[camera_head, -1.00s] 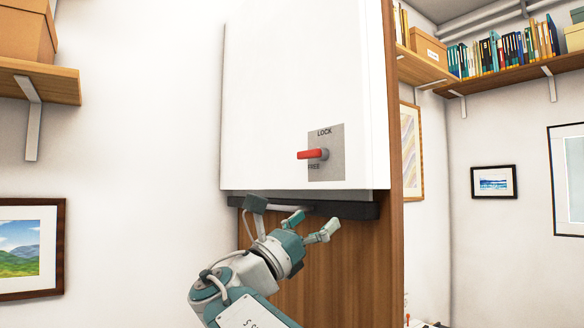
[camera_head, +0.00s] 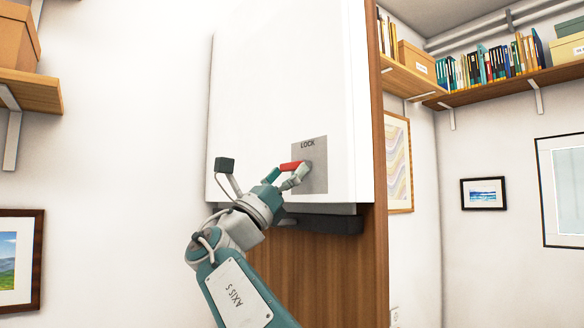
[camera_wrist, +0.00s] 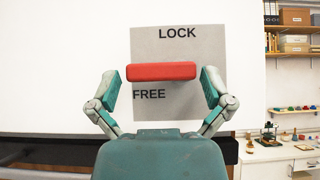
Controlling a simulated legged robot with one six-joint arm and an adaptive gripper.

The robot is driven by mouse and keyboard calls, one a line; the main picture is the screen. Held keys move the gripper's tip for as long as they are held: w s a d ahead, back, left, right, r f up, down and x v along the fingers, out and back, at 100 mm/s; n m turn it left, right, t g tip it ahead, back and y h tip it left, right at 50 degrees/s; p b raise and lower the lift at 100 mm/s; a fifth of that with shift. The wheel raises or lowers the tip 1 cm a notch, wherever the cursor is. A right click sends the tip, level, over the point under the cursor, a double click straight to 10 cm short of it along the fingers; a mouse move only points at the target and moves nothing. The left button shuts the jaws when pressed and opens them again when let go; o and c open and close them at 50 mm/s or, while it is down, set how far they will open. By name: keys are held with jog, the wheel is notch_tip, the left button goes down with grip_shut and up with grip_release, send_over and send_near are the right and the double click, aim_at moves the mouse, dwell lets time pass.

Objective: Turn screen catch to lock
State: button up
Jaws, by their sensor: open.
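The screen catch is a red handle (camera_head: 291,166) on a grey plate (camera_head: 311,184) near the lower right of the white screen (camera_head: 285,85). In the wrist view the red handle (camera_wrist: 161,71) lies level, with LOCK printed above it and FREE below its left end. My gripper (camera_head: 285,177) is at the handle in the head view and partly covers the plate. In the wrist view my gripper (camera_wrist: 160,90) is open, with one finger near each end of the handle. Whether the fingers touch it I cannot tell.
A dark bar (camera_head: 325,222) runs under the screen, above a wooden panel (camera_head: 320,265). A wooden shelf (camera_head: 30,88) is at the left. Shelves with books (camera_head: 490,65) and framed prints (camera_head: 483,193) are at the right, away from my arm.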

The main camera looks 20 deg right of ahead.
jog(key=shift+w+d+r, duration=0.15)
jog(key=shift+w+r, duration=0.05)
jog(key=shift+r, duration=0.2)
jog(key=shift+s, duration=0.1)
jog(key=c, duration=0.9)
jog(key=shift+o, duration=0.2)
jog(key=shift+g, duration=0.3)
jog(key=shift+r+m+g+h, duration=0.2)
jog(key=shift+m+g+h, duration=0.1)
jog(key=shift+m+g, duration=1.65)
jog(key=shift+r+m+g+h, duration=0.15)
jog(key=shift+m+g+h, duration=0.15)
jog(key=shift+m+g, duration=2.05)
jog(key=shift+m, duration=0.7)
jog(key=shift+f, duration=0.1)
